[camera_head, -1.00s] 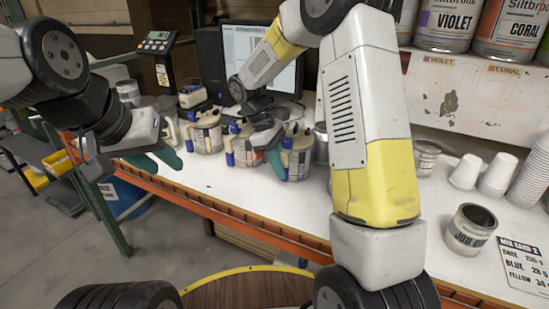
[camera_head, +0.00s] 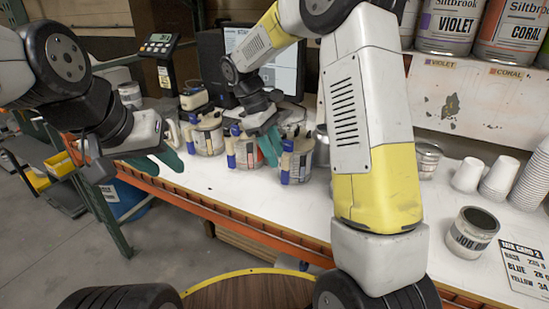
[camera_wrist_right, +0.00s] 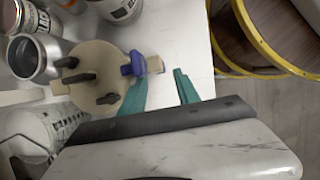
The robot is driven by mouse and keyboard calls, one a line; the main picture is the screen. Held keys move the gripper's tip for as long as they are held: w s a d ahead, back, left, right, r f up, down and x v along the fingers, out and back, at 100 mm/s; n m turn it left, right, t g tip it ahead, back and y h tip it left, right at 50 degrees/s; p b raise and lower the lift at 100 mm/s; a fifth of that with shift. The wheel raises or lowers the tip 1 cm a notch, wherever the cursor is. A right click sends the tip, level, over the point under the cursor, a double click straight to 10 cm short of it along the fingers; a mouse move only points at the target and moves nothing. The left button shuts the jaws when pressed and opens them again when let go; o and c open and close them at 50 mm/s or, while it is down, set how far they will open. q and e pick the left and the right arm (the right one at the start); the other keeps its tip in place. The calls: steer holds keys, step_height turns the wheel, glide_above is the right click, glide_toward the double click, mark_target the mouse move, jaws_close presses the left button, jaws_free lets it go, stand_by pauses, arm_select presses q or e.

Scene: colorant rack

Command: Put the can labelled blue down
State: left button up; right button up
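Three pale cans with blue spout parts stand in a row on the white bench: a left can (camera_head: 207,138), a middle can (camera_head: 247,152) and a right can (camera_head: 297,160). Their labels are too small to read, so I cannot tell which is blue. My right gripper (camera_head: 268,147) is between the middle and right cans. In the right wrist view its teal fingers (camera_wrist_right: 160,90) are apart, with a can's round lid (camera_wrist_right: 97,78) beside them and its spout tip just ahead. My left gripper (camera_head: 160,163) is open and empty at the bench's left front edge.
An open metal can marked JOB (camera_head: 470,235) stands at the right beside a mix card (camera_head: 524,265). White cups (camera_head: 497,176) and a metal can (camera_head: 427,158) stand behind. A monitor (camera_head: 265,65) is at the back. The front middle of the bench is clear.

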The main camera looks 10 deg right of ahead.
steer(key=v, duration=0.6)
steer(key=s+d+r+m+t+y, duration=0.2)
steer(key=s+m, duration=0.1)
steer(key=s, duration=0.4)
steer(key=s+d+r+m+t+y, duration=0.2)
steer(key=s+d+m+t, duration=0.1)
steer(key=s, duration=0.4)
steer(key=s+d+r+m+t+y, duration=0.2)
steer(key=s+m+t, duration=0.1)
steer(key=s+m, duration=0.2)
steer(key=shift+s+d+r, duration=0.15)
steer(key=shift+s+d, duration=0.05)
steer(key=shift+s, duration=0.95)
